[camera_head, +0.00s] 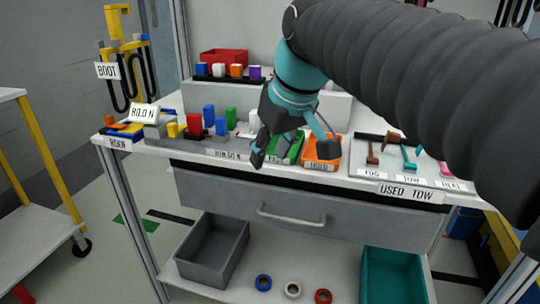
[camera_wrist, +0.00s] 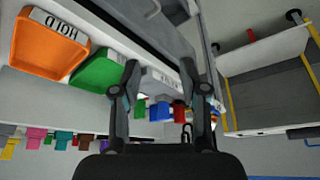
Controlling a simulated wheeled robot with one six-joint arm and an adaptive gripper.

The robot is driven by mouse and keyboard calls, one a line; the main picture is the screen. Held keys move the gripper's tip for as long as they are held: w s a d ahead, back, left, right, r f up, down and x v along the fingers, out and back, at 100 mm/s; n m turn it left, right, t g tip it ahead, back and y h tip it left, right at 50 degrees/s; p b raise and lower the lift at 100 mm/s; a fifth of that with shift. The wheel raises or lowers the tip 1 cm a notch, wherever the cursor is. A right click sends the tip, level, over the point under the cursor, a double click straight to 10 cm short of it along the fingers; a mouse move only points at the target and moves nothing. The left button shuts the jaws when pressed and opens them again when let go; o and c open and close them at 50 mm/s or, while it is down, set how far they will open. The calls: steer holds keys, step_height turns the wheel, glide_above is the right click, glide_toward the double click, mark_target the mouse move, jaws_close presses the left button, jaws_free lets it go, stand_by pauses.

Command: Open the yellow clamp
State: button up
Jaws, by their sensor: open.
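A yellow clamp-like fixture (camera_head: 118,28) stands at the far left in the head view, above a BOOT label (camera_head: 107,70) and dark looped cables. I cannot tell for certain that it is the yellow clamp, nor whether it is open. A small yellow block (camera_head: 173,130) lies on the left part of the bench. My gripper (camera_head: 294,152) is over the bench's front edge, well to the right of the yellow fixture. Its two fingers are spread, with nothing between them, and they also show in the wrist view (camera_wrist: 160,72).
A green tray (camera_head: 286,148) and an orange tray (camera_head: 321,152) are close to my gripper. Colored blocks (camera_head: 209,118) stand left of it. A panel with small tools (camera_head: 409,158) lies to the right. The drawer (camera_head: 290,217) below is shut. The left aisle floor is partly free.

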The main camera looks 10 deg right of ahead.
steer(key=shift+s+d+f, duration=0.45)
steer(key=shift+s+f, duration=0.1)
steer(key=shift+s, duration=0.05)
steer(key=shift+w+m, duration=0.1)
steer(key=shift+m, duration=0.2)
